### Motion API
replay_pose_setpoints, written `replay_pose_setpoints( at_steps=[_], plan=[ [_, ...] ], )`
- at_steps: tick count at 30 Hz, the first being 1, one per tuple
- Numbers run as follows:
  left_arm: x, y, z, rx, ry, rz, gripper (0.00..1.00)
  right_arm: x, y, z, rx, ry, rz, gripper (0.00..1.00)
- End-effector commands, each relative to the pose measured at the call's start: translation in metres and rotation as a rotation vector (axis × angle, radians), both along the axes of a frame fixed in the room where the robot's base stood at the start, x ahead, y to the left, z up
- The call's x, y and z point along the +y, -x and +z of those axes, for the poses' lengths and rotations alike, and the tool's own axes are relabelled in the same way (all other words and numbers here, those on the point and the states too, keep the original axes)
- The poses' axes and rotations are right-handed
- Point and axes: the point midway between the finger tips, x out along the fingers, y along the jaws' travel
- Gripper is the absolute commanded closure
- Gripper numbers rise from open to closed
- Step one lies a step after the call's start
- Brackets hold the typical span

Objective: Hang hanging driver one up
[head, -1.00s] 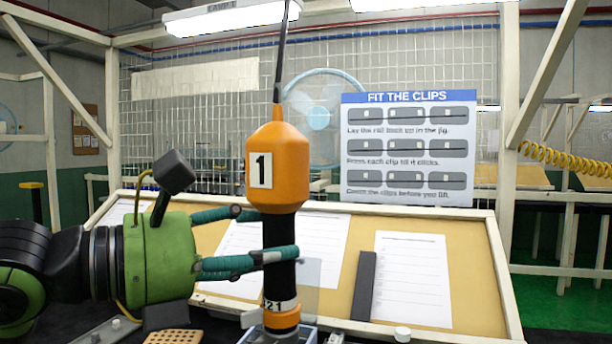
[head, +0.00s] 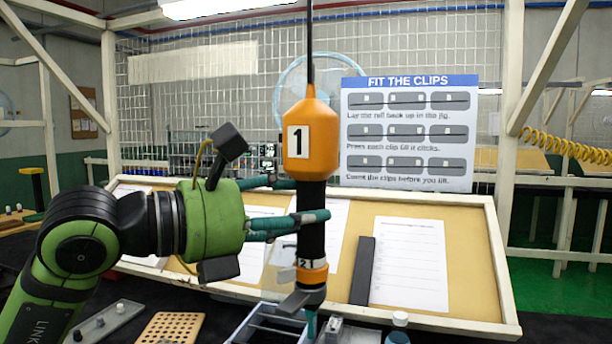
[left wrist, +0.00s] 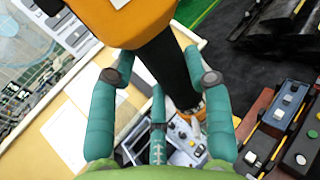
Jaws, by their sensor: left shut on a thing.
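The hanging driver one (head: 311,150) is an orange and black tool with a white label "1", held upright from a dark cord at its top. My left gripper (head: 312,222) is shut on its black grip, below the orange head. In the left wrist view the driver (left wrist: 145,25) runs between the teal fingers (left wrist: 165,85), with its orange head nearest the camera. The lower end of the driver, with an orange band, hangs just above the grey tray (head: 270,325). My right gripper is not in view.
A slanted board (head: 470,305) with paper sheets and a dark bar (head: 362,270) stands behind. A clip poster (head: 409,130) hangs on the mesh.

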Motion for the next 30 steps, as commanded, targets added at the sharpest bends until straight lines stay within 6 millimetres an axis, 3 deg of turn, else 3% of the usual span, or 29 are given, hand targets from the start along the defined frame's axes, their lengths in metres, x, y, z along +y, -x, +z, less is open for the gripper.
replay_pose_setpoints(
  at_steps=[9, 10, 11, 12, 19, 20, 21, 22, 30],
  plan=[
    [0.0001, -0.0001, -0.0003, 0.001, 0.001, 0.000, 1.00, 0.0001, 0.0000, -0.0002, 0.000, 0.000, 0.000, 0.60],
    [0.0001, -0.0001, -0.0003, 0.001, 0.001, 0.000, 0.38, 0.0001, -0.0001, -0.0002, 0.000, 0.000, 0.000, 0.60],
    [0.0001, -0.0001, -0.0004, 0.001, 0.001, 0.000, 0.26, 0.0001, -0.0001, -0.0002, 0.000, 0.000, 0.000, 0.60],
    [0.0001, -0.0001, -0.0004, 0.001, 0.001, 0.000, 0.23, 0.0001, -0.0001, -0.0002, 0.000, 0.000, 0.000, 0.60],
    [0.0002, 0.0000, -0.0003, 0.000, 0.000, 0.000, 0.23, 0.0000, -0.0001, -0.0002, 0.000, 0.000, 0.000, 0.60],
    [-0.0002, -0.0005, -0.0025, 0.005, -0.004, 0.000, 0.19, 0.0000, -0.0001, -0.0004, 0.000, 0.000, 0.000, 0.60],
    [-0.0002, -0.0005, -0.0024, 0.005, -0.004, 0.000, 0.03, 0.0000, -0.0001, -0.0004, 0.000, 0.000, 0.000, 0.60],
    [-0.0002, -0.0004, -0.0023, 0.004, -0.003, 0.000, 0.00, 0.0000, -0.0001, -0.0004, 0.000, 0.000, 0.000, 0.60],
    [0.0001, -0.0001, -0.0008, 0.002, -0.001, 0.000, 0.00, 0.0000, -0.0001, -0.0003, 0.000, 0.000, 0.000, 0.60]
  ],
)
